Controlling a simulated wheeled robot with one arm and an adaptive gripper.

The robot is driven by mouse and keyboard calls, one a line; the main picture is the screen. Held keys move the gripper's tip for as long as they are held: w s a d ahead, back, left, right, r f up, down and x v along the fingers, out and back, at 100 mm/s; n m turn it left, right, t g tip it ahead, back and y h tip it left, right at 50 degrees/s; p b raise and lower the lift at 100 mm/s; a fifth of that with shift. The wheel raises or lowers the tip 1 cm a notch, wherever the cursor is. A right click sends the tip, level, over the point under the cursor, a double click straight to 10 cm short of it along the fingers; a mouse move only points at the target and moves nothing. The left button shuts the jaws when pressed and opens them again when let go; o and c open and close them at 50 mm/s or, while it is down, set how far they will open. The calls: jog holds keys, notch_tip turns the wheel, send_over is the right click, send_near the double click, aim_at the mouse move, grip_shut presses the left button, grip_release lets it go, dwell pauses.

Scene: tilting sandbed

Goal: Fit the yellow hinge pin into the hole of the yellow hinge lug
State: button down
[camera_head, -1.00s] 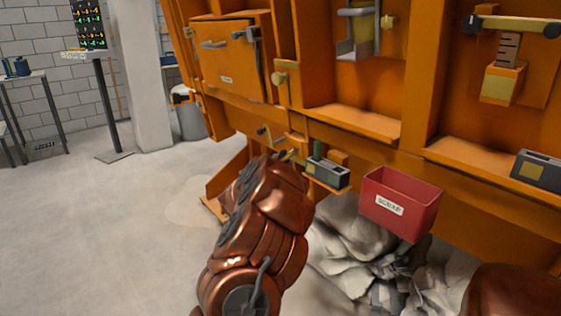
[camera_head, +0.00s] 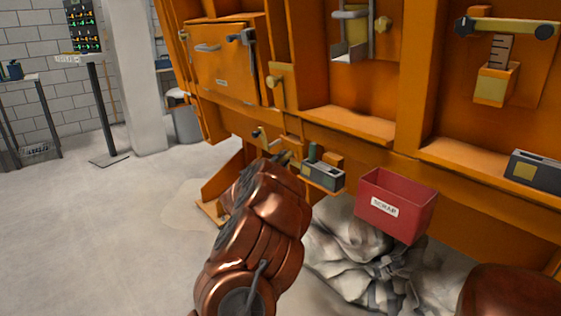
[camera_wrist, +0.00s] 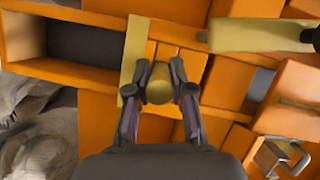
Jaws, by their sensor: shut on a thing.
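In the wrist view my gripper (camera_wrist: 158,88) has its two dark fingers closed on either side of a rounded yellow end, which looks like the yellow hinge pin (camera_wrist: 158,90). The rest of the pin is hidden along the line of sight. A flat yellow upright piece (camera_wrist: 133,62) shows just left of the fingers; I cannot tell whether it is the yellow hinge lug. No hole is visible, and I cannot tell whether the pin touches anything beyond. In the head view my copper arm reaches toward the lower orange frame, and its fingers are too small to make out.
The orange frame (camera_head: 345,120) stands close ahead. A yellow bar (camera_wrist: 258,36) with a dark end lies at the upper right in the wrist view. Right of my arm are a grey box (camera_head: 322,176) and a red scrap bin (camera_head: 397,205). Open floor (camera_head: 100,240) lies left.

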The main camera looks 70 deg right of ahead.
jog(key=shift+s+d+r, duration=0.1)
jog(key=shift+s+d, duration=0.2)
jog(key=shift+d, duration=0.3)
jog(key=c, duration=0.9)
grip_release()
jog(key=shift+c, duration=0.2)
jog(key=w+a, duration=0.1)
jog(key=a, duration=1)
jog(key=shift+w+a+f, duration=0.3)
jog(key=shift+a+f, duration=0.05)
jog(key=shift+a, duration=0.05)
jog(key=shift+c, duration=0.2)
